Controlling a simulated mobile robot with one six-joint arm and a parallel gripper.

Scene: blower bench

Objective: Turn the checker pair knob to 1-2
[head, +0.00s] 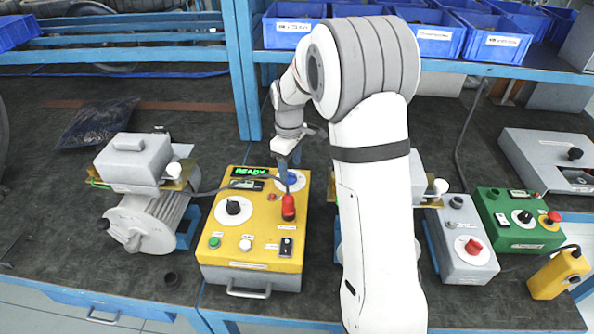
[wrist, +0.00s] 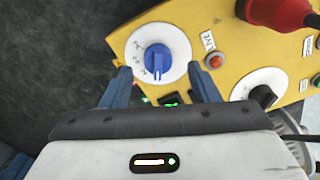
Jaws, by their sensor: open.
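The yellow checker box (head: 250,265) stands on the bench with a green READY display (head: 249,171). A blue knob (wrist: 157,58) sits on a white dial near its edge, and its pointer mark faces down in the wrist view. The blue knob also shows partly behind my gripper in the head view (head: 292,178). Its small dial labels are not readable. A black knob (head: 233,207) on another white dial is nearer the front. My gripper (wrist: 160,82) is open and empty, with the blue knob seen beyond and between its fingertips. I cannot tell the remaining gap.
A red plug-like part (head: 288,207) stands up from the box near the blue knob. A small red-orange button (wrist: 214,61) is beside the dial. A grey motor (head: 147,222) stands left, and grey (head: 462,262) and green (head: 522,240) control boxes stand right.

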